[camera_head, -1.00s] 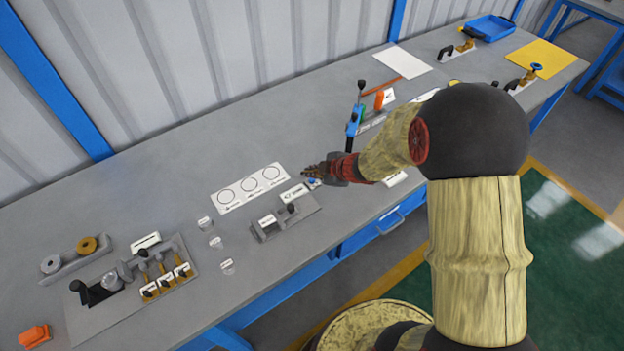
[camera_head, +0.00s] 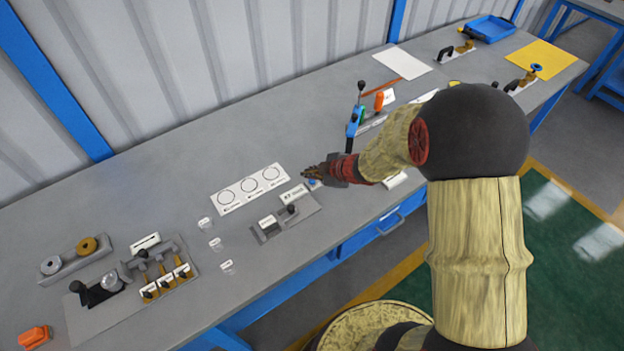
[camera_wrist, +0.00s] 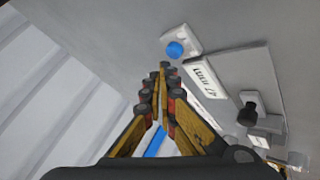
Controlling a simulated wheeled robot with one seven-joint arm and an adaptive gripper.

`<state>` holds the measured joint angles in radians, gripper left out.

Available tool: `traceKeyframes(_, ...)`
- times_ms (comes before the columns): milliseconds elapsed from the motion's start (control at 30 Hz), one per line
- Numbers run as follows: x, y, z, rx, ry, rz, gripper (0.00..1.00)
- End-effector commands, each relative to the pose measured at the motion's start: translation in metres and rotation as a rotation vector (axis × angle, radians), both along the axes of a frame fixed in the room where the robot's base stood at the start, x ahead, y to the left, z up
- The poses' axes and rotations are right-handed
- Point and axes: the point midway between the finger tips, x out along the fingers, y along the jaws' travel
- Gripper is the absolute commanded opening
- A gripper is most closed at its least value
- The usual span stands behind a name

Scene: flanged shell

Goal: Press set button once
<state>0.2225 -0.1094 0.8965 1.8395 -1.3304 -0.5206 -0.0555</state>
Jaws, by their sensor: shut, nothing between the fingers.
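The set button is the blue round button (camera_wrist: 175,49) on a small pale base in the wrist view, at the upper middle. In the head view the blue button (camera_head: 313,183) shows just below my gripper's tip, partly covered by it. My gripper (camera_head: 306,172) is shut and empty, above the bench. In the wrist view the fingertips (camera_wrist: 163,68) meet just below and left of the button. I see a gap between them and cannot tell its depth.
A display block (camera_wrist: 205,80) and a grey plate with a black-knobbed lever (camera_wrist: 248,114) stand beside the button. A white sheet with three circles (camera_head: 249,189) lies to the left. A blue-handled upright tool (camera_head: 354,121) stands behind my wrist.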

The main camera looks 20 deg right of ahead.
Motion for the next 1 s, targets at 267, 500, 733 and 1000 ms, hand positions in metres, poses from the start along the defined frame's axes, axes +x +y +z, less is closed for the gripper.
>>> traceKeyframes(267,0.0,0.0,-0.007,0.0,0.001,0.001,0.0)
traceKeyframes(500,0.0,0.0,-0.008,0.0,0.0,0.0,0.0)
traceKeyframes(733,0.0,0.0,-0.009,0.0,0.0,0.0,0.0)
traceKeyframes(1000,0.0,0.0,-0.011,0.001,0.0,-0.001,0.0)
